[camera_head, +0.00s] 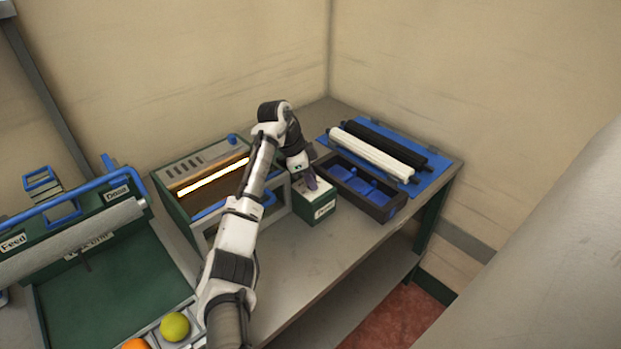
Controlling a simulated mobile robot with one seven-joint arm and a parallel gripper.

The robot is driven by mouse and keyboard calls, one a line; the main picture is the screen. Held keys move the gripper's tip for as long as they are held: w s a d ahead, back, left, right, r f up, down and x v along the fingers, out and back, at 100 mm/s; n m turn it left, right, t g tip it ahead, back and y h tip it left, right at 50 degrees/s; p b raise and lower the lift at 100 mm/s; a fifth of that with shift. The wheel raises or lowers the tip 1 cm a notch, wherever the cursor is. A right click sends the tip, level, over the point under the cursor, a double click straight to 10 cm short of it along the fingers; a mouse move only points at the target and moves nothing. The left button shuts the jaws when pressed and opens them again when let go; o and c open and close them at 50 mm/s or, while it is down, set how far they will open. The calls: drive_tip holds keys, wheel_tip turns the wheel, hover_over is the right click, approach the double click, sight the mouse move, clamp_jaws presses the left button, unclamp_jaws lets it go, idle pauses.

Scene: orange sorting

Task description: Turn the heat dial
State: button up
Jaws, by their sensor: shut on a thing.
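A small green box (322,213) with a pale top and a white label on its front stands on the table beside the heater unit. The label is too small to read surely. My gripper (311,184) reaches down onto the top of this box from behind. It is shut on the heat dial there, and the fingers hide the dial, so its angle cannot be told. The heater unit (192,172), green with a pale slotted top and a glowing bar, stands just left, partly behind my arm.
A blue board with a white roller (372,153) and a black roller lies at the right. A black tray (383,211) with blue compartments sits close right of the box. A green feed machine (75,240) is at the left, with a yellow ball (175,326) and an orange ball (135,344) in front.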

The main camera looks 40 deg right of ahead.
drive_tip(key=shift+d+m+g+y, duration=0.1)
drive_tip(key=shift+m+g+y, duration=0.25)
drive_tip(key=shift+m, duration=0.95)
drive_tip(key=o, duration=1)
drive_tip(key=shift+w+r+b, duration=0.1)
drive_tip(key=shift+b, duration=0.25)
drive_tip(key=b+v, duration=0.1)
drive_tip(key=v, duration=1.2)
drive_tip(key=shift+r, duration=0.3)
drive_tip(key=shift+f, duration=0.1)
